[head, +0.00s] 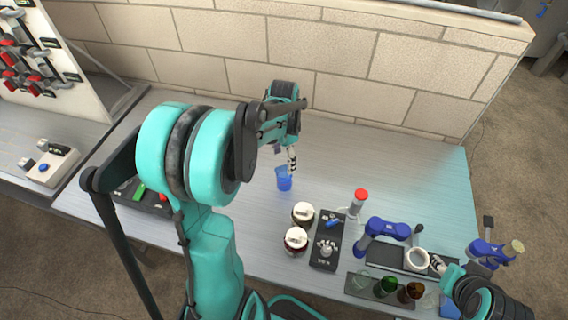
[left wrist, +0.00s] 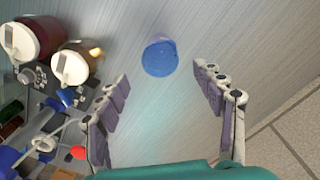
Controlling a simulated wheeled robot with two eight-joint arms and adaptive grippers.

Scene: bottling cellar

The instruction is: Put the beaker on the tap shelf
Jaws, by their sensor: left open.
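The beaker (head: 284,180), a small blue cup, stands on the grey bench. In the left wrist view the beaker (left wrist: 160,57) shows just beyond the space between the fingertips, with clear bench around it. My left gripper (head: 292,160) is above and close to the beaker in the head view; its fingers (left wrist: 160,78) are wide apart and empty. My right gripper (head: 438,264) shows only partly at the lower right, beside a white mug; its jaws are not clear. A blue tap-like stand (head: 385,229) with a dark base is on the right; I cannot tell if this is the tap shelf.
Two white-lidded jars (head: 296,239) and a dark panel with a knob (head: 326,249) stand right of the beaker. A red-topped bottle (head: 359,199) and a tray (head: 356,287) with coloured glasses are farther right. A block wall (head: 320,50) bounds the back. The back right bench is clear.

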